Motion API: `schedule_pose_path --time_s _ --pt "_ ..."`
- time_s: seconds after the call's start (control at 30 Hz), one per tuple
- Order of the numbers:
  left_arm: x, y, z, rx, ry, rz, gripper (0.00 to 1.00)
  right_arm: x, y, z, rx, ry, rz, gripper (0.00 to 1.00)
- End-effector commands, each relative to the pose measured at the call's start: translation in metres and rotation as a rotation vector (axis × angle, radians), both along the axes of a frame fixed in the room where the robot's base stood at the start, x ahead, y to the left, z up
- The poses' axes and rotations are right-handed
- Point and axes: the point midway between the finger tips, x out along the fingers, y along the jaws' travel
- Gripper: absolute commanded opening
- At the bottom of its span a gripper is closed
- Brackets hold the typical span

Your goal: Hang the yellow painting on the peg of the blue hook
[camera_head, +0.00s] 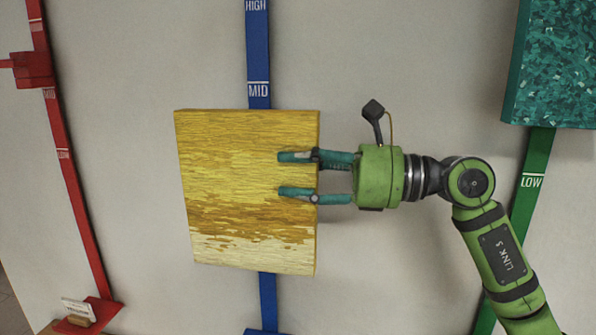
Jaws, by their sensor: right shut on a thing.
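The peg of the blue hook is not visible; the painting covers that part of the strip. I cannot tell whether the painting touches the wall. My left gripper is not in view.
A red strip (75,200) with a red hook block (33,69) is at left, above a red ledge (95,315) with a small label card. A teal painting (555,65) hangs in front of the green strip (533,180) at right. The wall between is bare.

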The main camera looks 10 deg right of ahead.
Motion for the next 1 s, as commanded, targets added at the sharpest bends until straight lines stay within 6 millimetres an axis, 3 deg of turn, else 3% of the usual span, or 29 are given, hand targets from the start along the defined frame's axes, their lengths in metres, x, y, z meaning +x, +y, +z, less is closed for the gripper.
schedule_pose_path --time_s 0.33,0.53,1.0 --pt "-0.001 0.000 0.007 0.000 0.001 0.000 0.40 0.019 -0.008 0.000 0.003 -0.001 -0.001 0.00" --pt "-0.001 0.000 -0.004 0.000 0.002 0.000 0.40 0.019 -0.008 -0.010 0.002 -0.003 -0.001 0.00" --pt "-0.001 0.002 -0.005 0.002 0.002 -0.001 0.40 0.018 -0.008 -0.011 0.002 -0.003 -0.001 0.00"
